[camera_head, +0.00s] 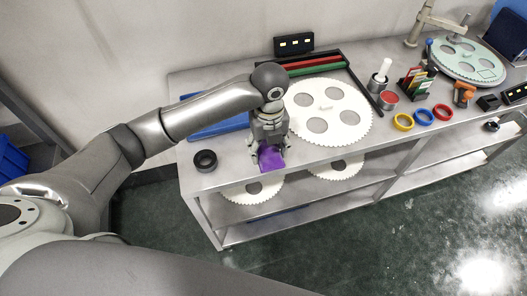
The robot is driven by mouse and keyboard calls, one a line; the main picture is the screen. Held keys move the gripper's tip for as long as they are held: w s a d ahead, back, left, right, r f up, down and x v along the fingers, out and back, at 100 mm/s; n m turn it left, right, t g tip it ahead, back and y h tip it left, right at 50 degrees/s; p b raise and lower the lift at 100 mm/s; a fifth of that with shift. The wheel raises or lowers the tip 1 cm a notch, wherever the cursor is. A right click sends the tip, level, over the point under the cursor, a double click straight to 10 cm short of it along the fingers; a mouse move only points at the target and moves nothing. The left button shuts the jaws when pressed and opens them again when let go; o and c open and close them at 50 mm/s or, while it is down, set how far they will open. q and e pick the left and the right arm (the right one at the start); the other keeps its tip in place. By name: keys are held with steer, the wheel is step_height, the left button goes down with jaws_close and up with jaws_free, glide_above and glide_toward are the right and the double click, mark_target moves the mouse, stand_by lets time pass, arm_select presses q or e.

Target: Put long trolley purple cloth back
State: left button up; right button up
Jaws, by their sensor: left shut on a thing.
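A purple cloth (270,158) is at the front edge of the long grey metal trolley (228,174), towards its left end. My left gripper (268,155) points down over it and is shut on it. The gripper hides part of the cloth, and I cannot tell whether the cloth rests on the top or is just above it. My right gripper is not in view.
A black ring (205,160) lies left of the cloth. A blue tray (215,128) is behind the arm. A large white toothed disc (328,112) lies to the right. More toothed discs (252,190) are on the lower shelf.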

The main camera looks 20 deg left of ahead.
mark_target(265, 148)
arm_select(q)
steer(key=w+f, duration=0.1)
steer(key=w+a+f, duration=0.1)
steer(key=f, duration=0.2)
steer(key=shift+w+a+f, duration=0.15)
steer(key=shift+w+a, duration=0.2)
steer(key=shift+w, duration=0.05)
steer(key=shift+w+a+f, duration=0.3)
steer(key=shift+w+f, duration=0.15)
steer(key=shift+f, duration=0.2)
step_height(265, 148, down, 3)
steer(key=shift+f+p, duration=0.1)
steer(key=shift+p, duration=0.25)
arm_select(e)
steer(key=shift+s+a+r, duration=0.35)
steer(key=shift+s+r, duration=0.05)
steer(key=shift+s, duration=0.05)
arm_select(q)
steer(key=shift+f, duration=0.15)
steer(key=o, duration=1)
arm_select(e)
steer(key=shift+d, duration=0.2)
